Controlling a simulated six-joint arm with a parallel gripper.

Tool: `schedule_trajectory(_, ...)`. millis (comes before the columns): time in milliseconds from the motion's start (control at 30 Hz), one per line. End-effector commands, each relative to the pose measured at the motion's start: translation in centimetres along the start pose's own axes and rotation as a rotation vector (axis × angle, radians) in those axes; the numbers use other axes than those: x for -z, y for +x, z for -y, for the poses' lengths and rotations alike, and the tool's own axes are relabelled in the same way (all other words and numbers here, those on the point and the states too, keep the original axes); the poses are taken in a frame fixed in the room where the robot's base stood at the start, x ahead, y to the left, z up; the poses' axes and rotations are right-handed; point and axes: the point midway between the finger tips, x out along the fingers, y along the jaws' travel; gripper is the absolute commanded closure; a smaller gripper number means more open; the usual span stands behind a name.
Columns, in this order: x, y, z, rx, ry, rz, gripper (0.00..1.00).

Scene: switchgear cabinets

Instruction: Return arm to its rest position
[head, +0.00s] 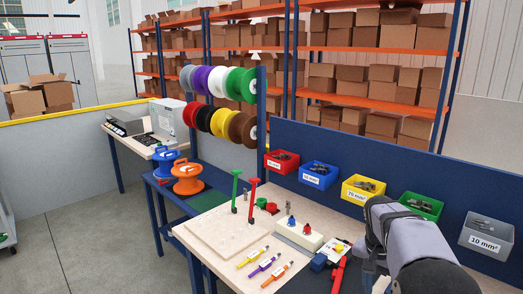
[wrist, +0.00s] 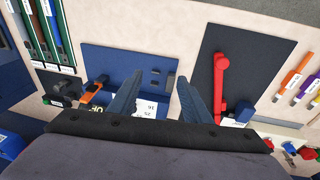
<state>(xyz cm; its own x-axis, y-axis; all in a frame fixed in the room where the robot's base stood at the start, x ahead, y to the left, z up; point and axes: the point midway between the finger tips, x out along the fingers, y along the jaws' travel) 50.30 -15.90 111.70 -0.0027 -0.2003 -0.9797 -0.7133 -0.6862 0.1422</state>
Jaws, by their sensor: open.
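My arm shows at the lower right of the head view as a grey link (head: 408,232) with a black rounded part, over the right side of the workbench. In the wrist view my gripper (wrist: 159,88) points down over the bench. Its two blue-grey fingers stand apart with nothing between them. Below them are a dark blue mat (wrist: 112,60) and a white printed label. The head view does not show the fingertips clearly, since the arm covers that area.
A red tool (wrist: 220,78) lies on a black mat (wrist: 243,55) right of the fingers. An orange tool (wrist: 92,90) lies to the left. Coloured bins (head: 318,175) line the blue back panel. Red and green upright posts (head: 253,202) stand on the bench. Cable spools (head: 188,181) stand beyond.

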Motion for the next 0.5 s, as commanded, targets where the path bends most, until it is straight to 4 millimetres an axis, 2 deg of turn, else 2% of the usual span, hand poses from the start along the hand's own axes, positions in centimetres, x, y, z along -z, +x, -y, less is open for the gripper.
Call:
schedule_trajectory(33,-2.0,-1.2,0.2,0.016,-0.064,0.009,0.55)
schedule_trajectory(233,-9.8,-2.5,0.2,0.079,-0.32,0.04,0.55)
schedule_trajectory(500,-20.2,-2.9,-2.0,0.152,-0.618,0.065,0.55)
